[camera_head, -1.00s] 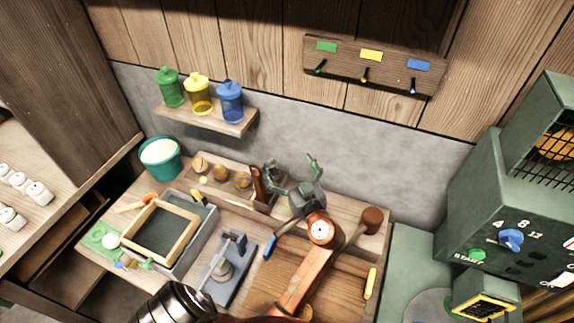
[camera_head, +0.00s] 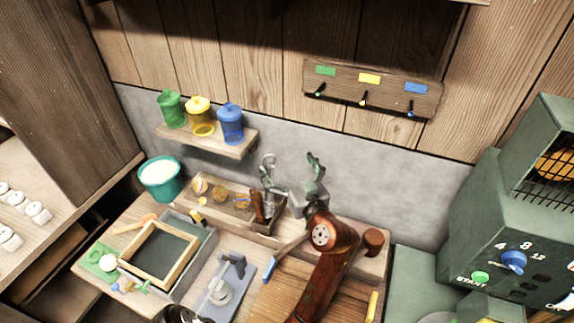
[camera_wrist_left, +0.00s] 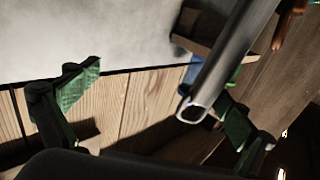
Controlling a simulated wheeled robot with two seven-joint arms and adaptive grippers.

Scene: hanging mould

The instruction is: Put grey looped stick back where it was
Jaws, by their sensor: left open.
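The grey looped stick (camera_head: 267,168) stands upright at the back wooden tray, loop end up, beside a brown handle. Its lower end is hidden. In the left wrist view the stick (camera_wrist_left: 222,65) is a grey rod ending in a small ring, between the spread green fingertips and closer to the right one. My left gripper (camera_head: 292,178) is open, at the tray's right end beside the stick. It also shows open in the left wrist view (camera_wrist_left: 160,105). I cannot tell whether a finger touches the stick. My right gripper is not in view.
A wall rack (camera_head: 385,88) has several pegs under green, yellow and blue labels; no stick hangs there. A shelf (camera_head: 235,146) holds three coloured jars. A teal bucket (camera_head: 160,182), a framed tray (camera_head: 190,275) and a green machine (camera_head: 500,220) stand around.

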